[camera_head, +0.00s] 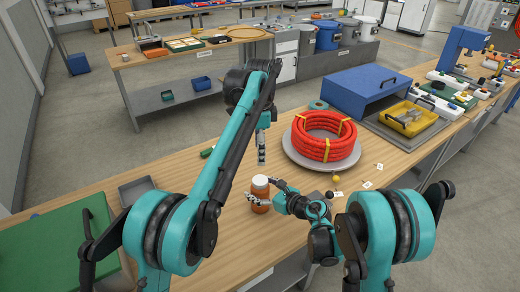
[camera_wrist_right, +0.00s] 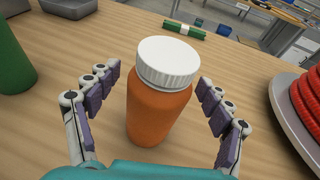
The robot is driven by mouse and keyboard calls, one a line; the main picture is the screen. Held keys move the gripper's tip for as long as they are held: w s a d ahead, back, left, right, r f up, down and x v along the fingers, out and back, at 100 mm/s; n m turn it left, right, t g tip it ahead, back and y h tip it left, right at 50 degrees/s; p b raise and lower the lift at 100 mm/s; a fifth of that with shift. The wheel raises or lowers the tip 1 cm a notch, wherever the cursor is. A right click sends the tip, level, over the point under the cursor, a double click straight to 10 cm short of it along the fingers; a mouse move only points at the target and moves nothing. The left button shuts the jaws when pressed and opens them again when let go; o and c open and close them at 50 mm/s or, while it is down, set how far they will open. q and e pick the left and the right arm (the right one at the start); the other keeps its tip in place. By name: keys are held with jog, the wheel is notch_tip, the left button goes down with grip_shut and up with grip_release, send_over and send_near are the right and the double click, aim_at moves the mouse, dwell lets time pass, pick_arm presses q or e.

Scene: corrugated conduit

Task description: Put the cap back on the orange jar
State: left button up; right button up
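The orange jar (camera_head: 260,194) stands upright on the near wooden table; it also shows in the right wrist view (camera_wrist_right: 160,112). A white ribbed cap (camera_wrist_right: 168,62) sits on top of the jar's mouth; I cannot tell whether it is screwed tight. My right gripper (camera_head: 263,190) is open, with its fingers on both sides of the jar; the right wrist view shows gaps between the finger pads and the jar. My left gripper (camera_head: 262,148) points down above the table, behind the jar and clear of it. Its fingers are too small to read.
A red corrugated coil (camera_head: 325,136) lies on a round grey plate (camera_head: 292,152) right of the jar. A blue box (camera_head: 365,88) and a yellow bin (camera_head: 407,118) stand farther right. A grey tray (camera_head: 136,188) and a green mat (camera_head: 60,240) are at left.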

jog(key=v, duration=1.2)
jog(key=shift+r, duration=0.1)
